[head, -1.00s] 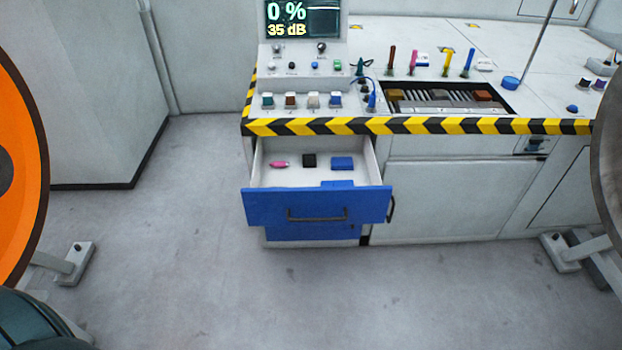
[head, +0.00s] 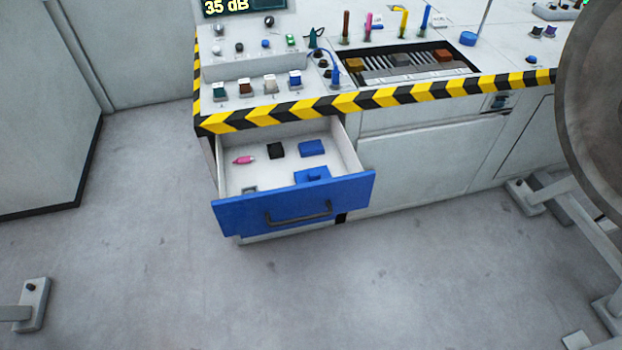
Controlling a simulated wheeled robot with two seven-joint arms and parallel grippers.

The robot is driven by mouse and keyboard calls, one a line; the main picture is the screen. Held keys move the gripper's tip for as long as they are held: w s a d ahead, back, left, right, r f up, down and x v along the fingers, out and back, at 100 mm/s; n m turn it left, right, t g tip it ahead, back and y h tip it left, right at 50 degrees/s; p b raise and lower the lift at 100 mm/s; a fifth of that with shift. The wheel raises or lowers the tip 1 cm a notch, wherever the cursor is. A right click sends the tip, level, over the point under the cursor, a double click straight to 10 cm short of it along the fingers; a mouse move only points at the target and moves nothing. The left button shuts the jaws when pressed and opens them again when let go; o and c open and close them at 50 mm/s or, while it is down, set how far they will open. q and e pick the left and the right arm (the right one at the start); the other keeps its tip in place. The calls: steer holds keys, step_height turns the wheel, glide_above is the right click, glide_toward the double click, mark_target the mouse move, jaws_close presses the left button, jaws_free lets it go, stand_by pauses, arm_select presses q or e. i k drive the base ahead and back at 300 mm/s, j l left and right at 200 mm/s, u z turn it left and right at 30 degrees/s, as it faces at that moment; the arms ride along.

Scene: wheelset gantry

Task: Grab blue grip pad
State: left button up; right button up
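An open drawer with a blue front (head: 240,214) sticks out below the bench's left end. Inside it, a plain blue block (head: 312,148) lies at the back right. A second blue piece with a raised part (head: 312,174) lies nearer the front, partly hidden by the drawer front. Either could be the blue grip pad; I cannot tell which. A black block (head: 276,151) and a small pink item (head: 244,160) lie left of the plain blue block. A small grey piece (head: 249,190) is at the front left. Neither of my grippers is in view.
The bench edge with yellow-black stripes (head: 370,101) overhangs the drawer. A large grey disc (head: 595,110) and its stand fill the right side. A stand foot (head: 36,305) is at lower left. The grey floor (head: 200,290) before the drawer is clear.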

mark_target(314, 178)
steer(key=i+l+u, duration=0.1)
steer(key=u, duration=0.3)
steer(key=l+u, duration=0.2)
steer(key=u, duration=0.15)
steer(key=l+u, duration=0.2)
steer(key=u, duration=0.2)
steer(key=l+u, duration=0.3)
steer(key=l, duration=0.7)
steer(key=l+u, duration=0.3)
steer(key=l, duration=0.75)
steer(key=k+l, duration=0.1)
steer(key=l, duration=0.35)
steer(key=k+l, duration=0.1)
steer(key=l, duration=0.35)
